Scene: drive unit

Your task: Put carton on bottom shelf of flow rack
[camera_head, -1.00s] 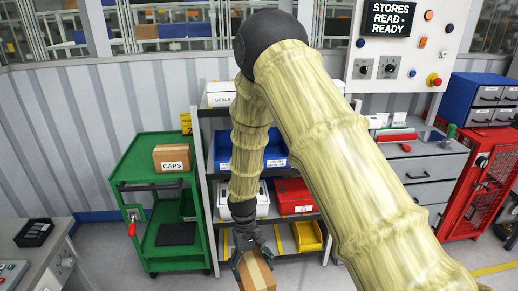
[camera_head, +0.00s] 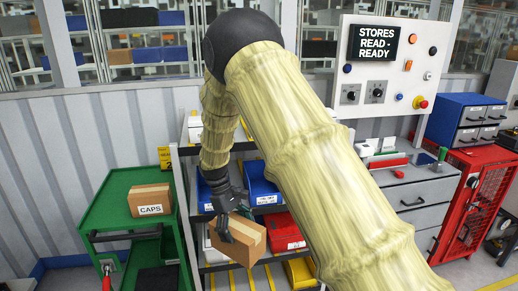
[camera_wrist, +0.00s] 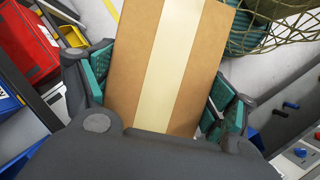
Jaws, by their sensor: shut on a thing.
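A brown carton (camera_head: 240,239) with a pale tape strip is held in my gripper (camera_head: 232,222), in front of the flow rack. In the wrist view the carton (camera_wrist: 168,62) sits between the two teal-padded fingers of my gripper (camera_wrist: 163,95), which are shut on its sides. The flow rack (camera_head: 182,200) stands behind the carton, with bins on its shelves. Its bottom shelf (camera_head: 240,280) shows yellow strips and is partly hidden by the carton and my arm. The carton is tilted and appears apart from the rack.
A green cart (camera_head: 105,215) with a CAPS box (camera_head: 150,201) stands left of the rack. Blue bins (camera_head: 261,185), a red bin (camera_head: 284,233) and a yellow bin (camera_head: 300,270) are on the rack. A grey drawer cabinet (camera_head: 415,195) and a red mesh cabinet (camera_head: 480,215) stand at right.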

